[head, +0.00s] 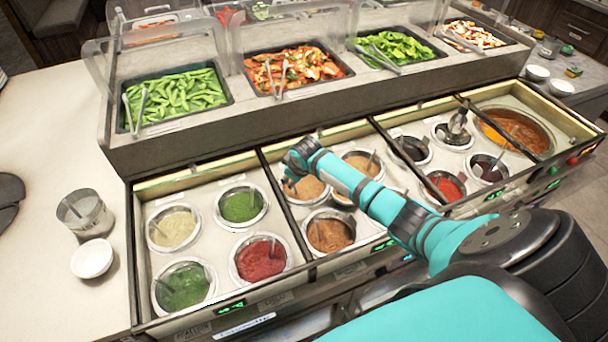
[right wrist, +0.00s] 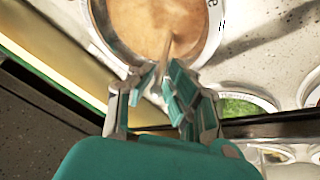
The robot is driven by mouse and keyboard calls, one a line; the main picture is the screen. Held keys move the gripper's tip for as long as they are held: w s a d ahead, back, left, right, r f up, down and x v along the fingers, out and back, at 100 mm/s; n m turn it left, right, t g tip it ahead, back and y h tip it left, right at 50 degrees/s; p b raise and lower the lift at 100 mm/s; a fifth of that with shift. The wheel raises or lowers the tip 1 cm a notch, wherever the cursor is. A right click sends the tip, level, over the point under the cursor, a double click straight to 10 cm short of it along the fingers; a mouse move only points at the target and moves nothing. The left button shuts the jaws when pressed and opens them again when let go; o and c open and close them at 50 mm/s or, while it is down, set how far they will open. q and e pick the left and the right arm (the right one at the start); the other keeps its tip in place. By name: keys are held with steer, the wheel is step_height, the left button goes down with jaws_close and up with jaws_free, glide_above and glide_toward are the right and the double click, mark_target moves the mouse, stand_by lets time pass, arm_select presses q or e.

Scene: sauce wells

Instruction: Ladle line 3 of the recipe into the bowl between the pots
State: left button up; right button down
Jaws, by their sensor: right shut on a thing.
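My right arm reaches over the sauce wells from the right. Its gripper (head: 294,166) is at a pot of tan sauce (head: 312,191). In the right wrist view its fingers (right wrist: 160,88) are shut on a thin ladle handle (right wrist: 167,52) that stands in the tan sauce (right wrist: 150,22). The ladle's scoop is hidden in the sauce. A small white bowl (head: 92,259) sits on the left counter, just below a clear or metal container (head: 84,214). Two more white bowls (head: 537,73) (head: 561,87) stand at far right. No readable recipe shows. My left gripper is out of view.
Other wells hold beige (head: 173,228), green (head: 241,205), red (head: 262,258), dark green (head: 183,286) and brown (head: 330,232) sauces, several with handles sticking up. A large orange soup well (head: 517,130) is at right. Food trays behind have clear guards. The left counter is mostly clear.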

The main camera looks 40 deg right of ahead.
steer(key=shift+f, duration=0.15)
steer(key=c, duration=0.6)
jaws_free()
stand_by(0.4)
step_height(320, 180, up, 9)
steer(key=p, duration=0.9)
stand_by(0.4)
